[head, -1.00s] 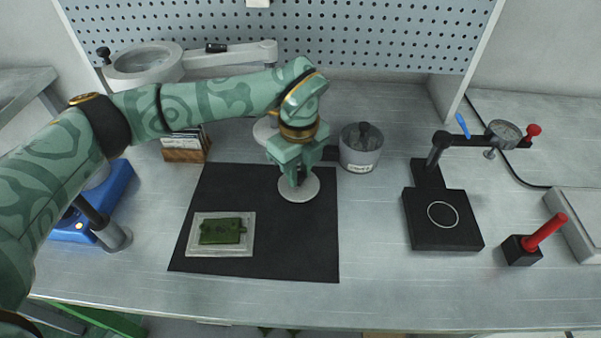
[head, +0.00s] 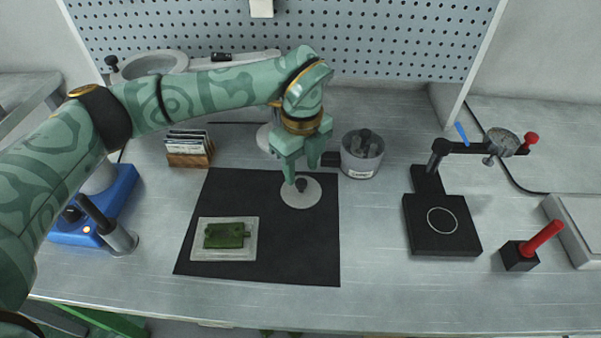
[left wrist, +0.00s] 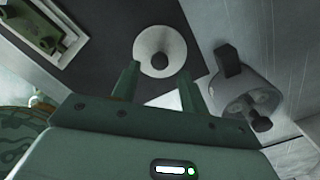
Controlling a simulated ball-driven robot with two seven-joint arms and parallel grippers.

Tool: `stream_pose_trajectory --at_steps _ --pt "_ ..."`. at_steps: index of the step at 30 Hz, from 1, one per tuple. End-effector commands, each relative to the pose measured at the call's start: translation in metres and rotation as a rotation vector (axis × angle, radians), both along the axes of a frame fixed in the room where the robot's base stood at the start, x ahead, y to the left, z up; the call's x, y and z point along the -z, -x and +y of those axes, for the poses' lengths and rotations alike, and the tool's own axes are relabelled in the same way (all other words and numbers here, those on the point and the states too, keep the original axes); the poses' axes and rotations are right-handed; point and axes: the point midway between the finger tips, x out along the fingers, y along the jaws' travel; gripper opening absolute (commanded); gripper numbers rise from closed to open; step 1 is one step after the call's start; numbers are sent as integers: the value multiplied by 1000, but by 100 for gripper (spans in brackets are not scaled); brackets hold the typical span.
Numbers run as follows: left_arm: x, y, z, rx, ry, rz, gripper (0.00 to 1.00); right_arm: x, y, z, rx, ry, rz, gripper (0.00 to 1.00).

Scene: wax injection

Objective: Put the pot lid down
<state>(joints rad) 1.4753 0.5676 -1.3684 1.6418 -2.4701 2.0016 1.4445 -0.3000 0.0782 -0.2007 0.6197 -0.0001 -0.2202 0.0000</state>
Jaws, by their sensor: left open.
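The pot lid (head: 302,195), a pale round disc with a dark knob, lies on the black mat (head: 270,265) near its upper right corner. It also shows in the left wrist view (left wrist: 150,43), beyond my fingertips. My left gripper (head: 301,174) is open and empty just above the lid, apart from its knob. The grey pot (head: 352,168) stands uncovered behind and right of the lid, with dark contents showing inside; it also shows in the left wrist view (left wrist: 238,90). My right gripper is in neither view.
A green mould on a clear plate (head: 203,252) lies on the mat's left part. A card box (head: 186,160) stands behind it, and a blue device (head: 120,190) at left. A dial gauge stand (head: 440,230) and red-handled tool (head: 540,238) stand right. Table between mat and stand is clear.

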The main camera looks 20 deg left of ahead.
Motion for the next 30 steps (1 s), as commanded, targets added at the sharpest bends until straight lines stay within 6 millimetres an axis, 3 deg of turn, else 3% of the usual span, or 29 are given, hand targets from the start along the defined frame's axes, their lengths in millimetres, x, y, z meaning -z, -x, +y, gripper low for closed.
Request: stream_pose_trajectory --at_steps 1,3,10,30 --pt "-21 0 0 1 0 -9 44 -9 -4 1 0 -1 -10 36" --pt "-38 0 0 0 0 -9 44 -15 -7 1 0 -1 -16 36" --pt "-77 0 0 0 1 -3 44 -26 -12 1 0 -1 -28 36" --pt "-92 1 0 0 1 -5 44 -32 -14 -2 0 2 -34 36"
